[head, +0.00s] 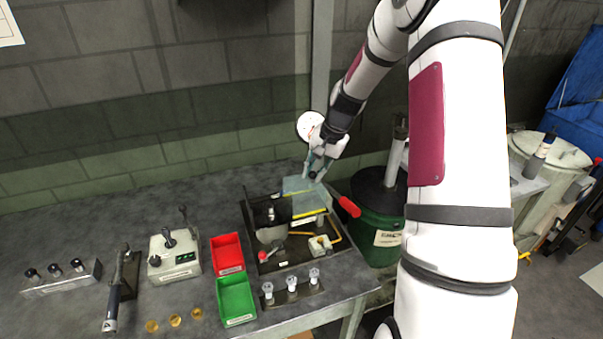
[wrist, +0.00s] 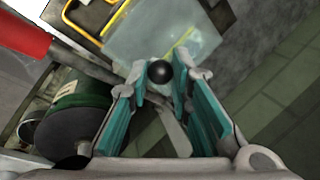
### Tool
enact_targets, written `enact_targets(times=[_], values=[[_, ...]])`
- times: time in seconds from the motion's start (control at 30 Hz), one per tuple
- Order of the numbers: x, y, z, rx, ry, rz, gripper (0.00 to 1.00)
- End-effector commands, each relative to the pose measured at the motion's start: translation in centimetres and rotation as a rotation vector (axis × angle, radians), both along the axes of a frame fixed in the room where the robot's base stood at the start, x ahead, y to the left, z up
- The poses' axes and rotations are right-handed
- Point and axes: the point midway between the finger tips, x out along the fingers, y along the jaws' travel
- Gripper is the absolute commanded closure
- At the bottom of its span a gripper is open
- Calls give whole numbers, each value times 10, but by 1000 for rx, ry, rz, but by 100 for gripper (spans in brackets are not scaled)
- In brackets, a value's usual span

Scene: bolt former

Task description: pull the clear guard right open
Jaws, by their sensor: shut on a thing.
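The clear guard (head: 299,191) is a see-through panel at the back right of the bolt former (head: 268,215) in the head view. It also shows in the wrist view (wrist: 150,38), with a yellow stripe across it. A black ball knob (wrist: 160,72) sits at its edge, between my fingers. My gripper (head: 316,171) is at the guard's upper right corner. In the wrist view my gripper (wrist: 170,88) has its teal-padded fingers on either side of the knob, shut on it. Contact at the far fingertip is partly hidden.
A red-handled lever (head: 348,206) sticks out right of the machine, near a green drum (head: 374,235). A red bin (head: 227,254), a green bin (head: 235,300) and a control box (head: 174,254) stand to the left. The wall is close behind.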

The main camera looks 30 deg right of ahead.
Motion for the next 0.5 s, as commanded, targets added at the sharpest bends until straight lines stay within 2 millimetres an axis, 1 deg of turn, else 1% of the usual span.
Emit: enact_targets(times=[0.03,0.27,0.3,0.33,0.37,0.5], values=[[0,-4,1,-6,-4,-2,100],[0,-6,2,-9,-5,-4,100],[0,-6,2,-9,-5,-5,72],[0,-6,2,-9,-5,-5,65],[0,-6,2,-8,-4,-5,60],[0,-5,1,-7,-3,-3,60]])
